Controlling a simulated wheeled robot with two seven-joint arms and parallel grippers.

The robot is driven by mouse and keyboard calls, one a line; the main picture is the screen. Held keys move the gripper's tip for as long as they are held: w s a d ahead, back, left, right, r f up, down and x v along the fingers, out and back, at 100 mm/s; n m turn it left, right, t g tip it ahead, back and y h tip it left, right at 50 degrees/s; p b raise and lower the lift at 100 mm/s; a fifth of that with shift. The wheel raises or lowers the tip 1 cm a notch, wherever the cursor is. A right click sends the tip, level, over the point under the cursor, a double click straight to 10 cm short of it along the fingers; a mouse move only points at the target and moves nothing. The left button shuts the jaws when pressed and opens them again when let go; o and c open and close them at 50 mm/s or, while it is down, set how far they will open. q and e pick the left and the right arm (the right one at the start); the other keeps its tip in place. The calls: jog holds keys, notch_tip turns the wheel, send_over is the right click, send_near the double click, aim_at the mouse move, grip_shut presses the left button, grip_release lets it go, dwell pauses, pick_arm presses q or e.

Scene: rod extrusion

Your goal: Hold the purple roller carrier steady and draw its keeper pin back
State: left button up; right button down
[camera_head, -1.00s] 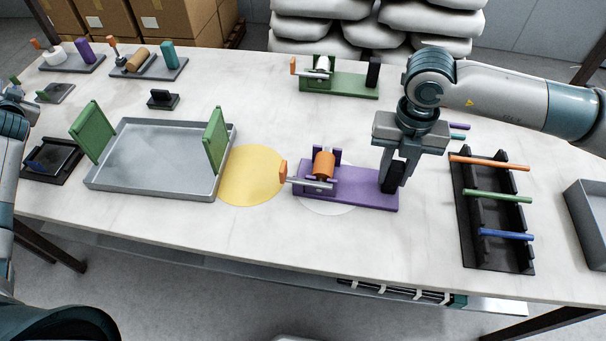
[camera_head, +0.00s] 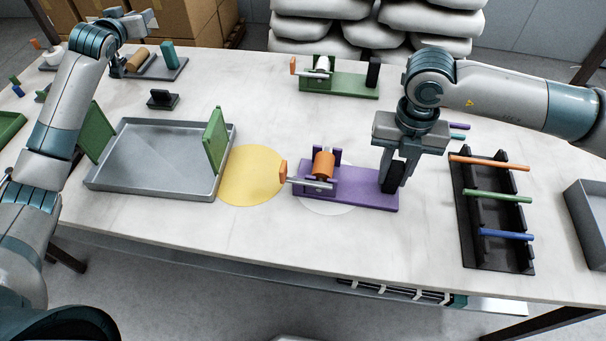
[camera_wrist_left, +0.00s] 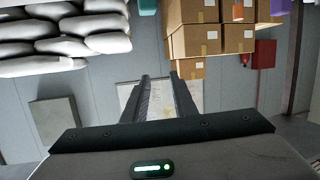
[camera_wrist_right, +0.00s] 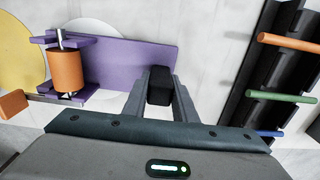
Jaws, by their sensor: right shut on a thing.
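The purple roller carrier (camera_head: 352,195) lies on the table and also shows in the right wrist view (camera_wrist_right: 140,62). An orange roller (camera_head: 323,165) sits between its uprights. The keeper pin (camera_head: 308,183) is a grey rod across the carrier's front left, with an orange end tab (camera_head: 283,172) sticking out at the left. My right gripper (camera_head: 393,185) is shut on the carrier's black upright grip (camera_wrist_right: 160,84) at its right end. My left gripper (camera_head: 138,24) is raised at the back left, far from the carrier. Its fingers (camera_wrist_left: 160,82) are apart and empty.
A yellow disc (camera_head: 250,178) and a grey tray (camera_head: 150,165) with green end plates lie left of the carrier. A green carrier (camera_head: 345,86) stands behind. A black rack (camera_head: 480,225) with coloured rods is at the right, beside a grey bin (camera_head: 590,220).

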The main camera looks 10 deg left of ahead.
pick_arm(q)
jog(key=s+d+r+m+g+h, duration=0.1)
jog(key=s+d+r+g+h, duration=0.15)
jog(key=d, duration=1.05)
jog(key=s+d+r+m+g+h, duration=0.15)
jog(key=d+h, duration=0.25)
jog(key=d, duration=1)
jog(key=s+d+r+g+h, duration=0.1)
jog(key=d+r+h, duration=0.15)
jog(key=d, duration=1.05)
jog(key=s+d+f+m+g, duration=0.1)
jog(key=s+d+f+g, duration=0.35)
jog(key=s+d, duration=0.65)
jog(key=s+a+f+g+y, duration=0.1)
jog(key=s+a+y, duration=0.1)
jog(key=s, duration=0.3)
jog(key=s+a+f+g+y, duration=0.1)
jog(key=s+a+f+g, duration=0.1)
jog(key=s, duration=0.4)
jog(key=s+a+f+g+y, duration=0.1)
jog(key=s+a+g+y, duration=0.1)
jog(key=s, duration=0.3)
jog(key=shift+s+a+f+y, duration=0.1)
jog(key=shift+s+f+y, duration=0.15)
jog(key=shift+f+y, duration=0.05)
jog(key=shift+s+a, duration=0.2)
